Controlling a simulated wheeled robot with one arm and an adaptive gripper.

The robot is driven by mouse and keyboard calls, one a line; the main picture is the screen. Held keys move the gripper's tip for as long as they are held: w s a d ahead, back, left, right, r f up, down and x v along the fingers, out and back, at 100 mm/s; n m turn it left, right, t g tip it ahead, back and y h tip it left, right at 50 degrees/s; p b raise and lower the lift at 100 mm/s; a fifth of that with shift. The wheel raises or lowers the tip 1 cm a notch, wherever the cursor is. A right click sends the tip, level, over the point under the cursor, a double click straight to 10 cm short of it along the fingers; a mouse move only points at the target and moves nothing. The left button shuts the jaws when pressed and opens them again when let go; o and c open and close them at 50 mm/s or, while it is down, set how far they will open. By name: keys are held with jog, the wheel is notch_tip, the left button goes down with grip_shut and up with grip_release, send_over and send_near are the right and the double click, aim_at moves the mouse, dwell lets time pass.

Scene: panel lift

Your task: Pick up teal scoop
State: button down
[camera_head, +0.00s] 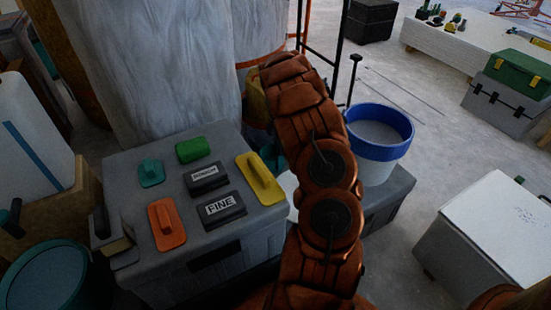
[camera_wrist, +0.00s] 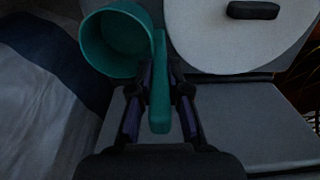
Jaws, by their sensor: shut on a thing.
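The teal scoop (camera_wrist: 115,45) shows in the wrist view, with its round cup at the upper left and its straight handle running down between my fingers. My gripper (camera_wrist: 160,78) is shut on the handle, one dark finger on each side. The cup lies beyond the fingertips, to the left. In the head view my arm hides the gripper. A small teal patch shows at the arm's left edge there, but I cannot tell whether it is the scoop.
A white round lid (camera_wrist: 235,30) with a dark handle is beside the scoop, over a grey surface (camera_wrist: 245,125). In the head view, a grey box (camera_head: 150,215) bears several sanding blocks at the left. A blue-rimmed bucket (camera_head: 380,130) stands right of my arm.

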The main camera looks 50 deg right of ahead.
jog(key=s+a+r+p, duration=0.1)
jog(key=s+a+r, duration=0.1)
jog(key=s+a, duration=0.2)
jog(key=s+a+r+p, duration=0.2)
jog(key=s+a, duration=0.3)
jog(key=s, duration=0.4)
jog(key=shift+s+r, duration=0.2)
jog(key=shift+r, duration=0.3)
jog(key=shift+d+r, duration=0.1)
dwell(0.9)
